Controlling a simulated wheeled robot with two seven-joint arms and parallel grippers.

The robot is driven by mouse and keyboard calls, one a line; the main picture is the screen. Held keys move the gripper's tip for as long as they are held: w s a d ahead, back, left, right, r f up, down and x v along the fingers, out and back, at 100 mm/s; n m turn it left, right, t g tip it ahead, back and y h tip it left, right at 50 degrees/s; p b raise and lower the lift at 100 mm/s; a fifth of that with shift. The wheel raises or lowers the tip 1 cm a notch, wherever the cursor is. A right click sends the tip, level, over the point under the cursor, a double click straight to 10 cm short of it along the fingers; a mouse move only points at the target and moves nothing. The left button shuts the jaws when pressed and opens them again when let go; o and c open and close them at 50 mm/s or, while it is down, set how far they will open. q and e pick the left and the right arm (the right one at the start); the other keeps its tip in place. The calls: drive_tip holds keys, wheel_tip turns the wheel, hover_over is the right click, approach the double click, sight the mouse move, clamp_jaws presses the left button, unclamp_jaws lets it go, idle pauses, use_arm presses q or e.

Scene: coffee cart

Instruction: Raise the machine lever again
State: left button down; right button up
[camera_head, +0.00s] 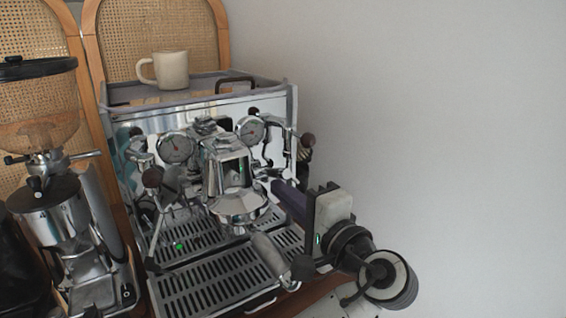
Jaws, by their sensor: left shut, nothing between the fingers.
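The chrome espresso machine (232,100) stands on the cart with its group head (232,175) in the middle of its front. My left gripper (277,187) is at the right side of the group head, fingers pointing left towards it. It looks shut, with nothing seen between the fingers. I cannot clearly pick out the machine lever; the gripper covers part of the area right of the group head. Whether the fingertips touch the machine I cannot tell. My right gripper is not in view.
A portafilter handle (270,256) juts forward below the group head, over the drip tray (215,280). A cream mug (171,70) stands on top of the machine. A coffee grinder (60,215) stands at left. The right side is bare wall.

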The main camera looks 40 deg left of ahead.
use_arm(q)
drive_tip(key=s+f+v, duration=0.1)
drive_tip(key=v, duration=0.8)
drive_tip(key=shift+s, duration=0.4)
drive_tip(key=shift+f, duration=0.15)
idle(0.5)
